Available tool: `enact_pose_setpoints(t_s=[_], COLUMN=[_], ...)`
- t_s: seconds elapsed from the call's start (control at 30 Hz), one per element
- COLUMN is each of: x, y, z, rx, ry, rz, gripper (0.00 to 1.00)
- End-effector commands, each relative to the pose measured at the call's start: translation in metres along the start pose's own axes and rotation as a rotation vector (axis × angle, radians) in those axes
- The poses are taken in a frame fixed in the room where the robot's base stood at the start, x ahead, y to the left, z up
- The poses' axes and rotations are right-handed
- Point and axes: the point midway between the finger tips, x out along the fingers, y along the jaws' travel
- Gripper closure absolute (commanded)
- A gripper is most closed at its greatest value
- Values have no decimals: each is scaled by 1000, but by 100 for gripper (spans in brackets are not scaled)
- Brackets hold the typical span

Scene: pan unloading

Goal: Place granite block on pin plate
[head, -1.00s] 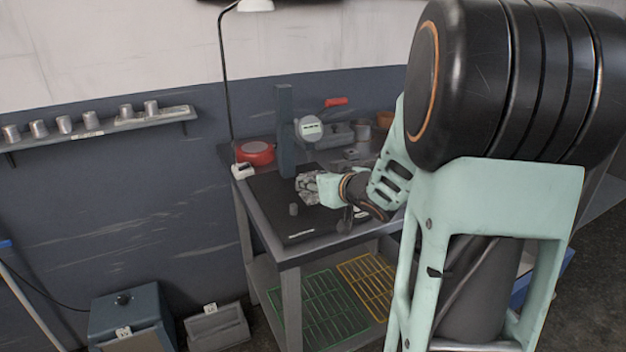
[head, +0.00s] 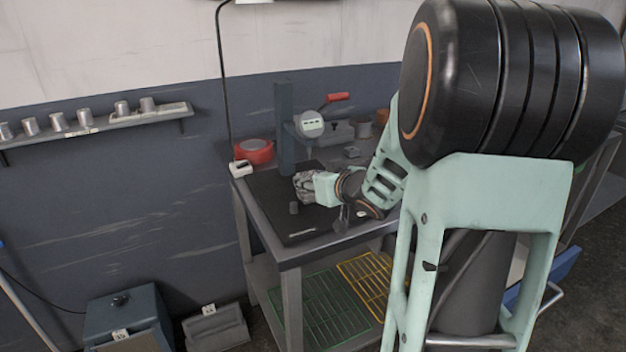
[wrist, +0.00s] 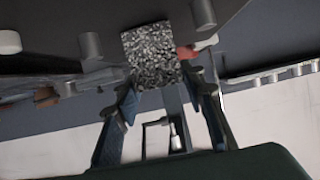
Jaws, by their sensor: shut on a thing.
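The granite block (wrist: 151,56) is a speckled grey, squarish piece at the fingertips of my gripper (wrist: 162,88) in the wrist view. My gripper is shut on it, with one finger at each side. In the head view my gripper (head: 306,187) is over the dark plate on the table, and the block is small and hard to separate from the fingers. The dark flat plate (head: 280,218), which seems to be the pin plate, carries a short grey pin (head: 294,208). I cannot tell whether the block touches the plate.
A red round item (head: 254,151) and a small white box (head: 240,168) sit at the table's left. A wall shelf (head: 120,121) holds several metal cups.

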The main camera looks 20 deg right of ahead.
Motion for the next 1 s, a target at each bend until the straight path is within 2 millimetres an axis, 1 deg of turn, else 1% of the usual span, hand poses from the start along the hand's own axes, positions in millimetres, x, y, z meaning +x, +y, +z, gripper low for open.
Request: enact_pose_setpoints(t_s=[0.2,0.93,0.97,1.0], x=[0,2,2,2], y=[0,0,0,0], z=[-2,2,2,2], rx=[-1,-1,-1,-1], ry=[4,4,4,3], rz=[0,0,0,0], gripper=[100,100,60,55])
